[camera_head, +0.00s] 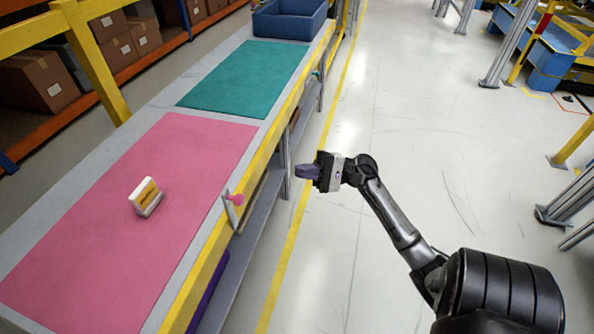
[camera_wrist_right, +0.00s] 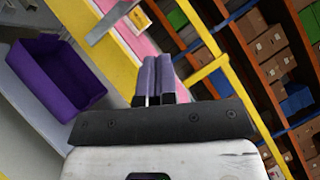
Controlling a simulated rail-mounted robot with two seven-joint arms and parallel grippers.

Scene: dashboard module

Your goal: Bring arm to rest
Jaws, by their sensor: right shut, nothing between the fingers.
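My right gripper (camera_head: 308,171) is in front of the table's front edge, over the floor, with its fingers pointing left towards the table. In the right wrist view its two purple-grey fingers (camera_wrist_right: 155,80) are together, with nothing between them. My left gripper does not show. A white and yellow box-like item (camera_head: 146,197) stands on the pink mat (camera_head: 95,225), apart from the gripper. It also shows small at the top of the right wrist view (camera_wrist_right: 139,17).
The table has a yellow front rail (camera_head: 268,146) with a pink knob (camera_head: 237,199). A teal mat (camera_head: 245,77) and a blue bin (camera_head: 290,20) lie further back. A purple bin (camera_wrist_right: 57,76) sits on the lower shelf.

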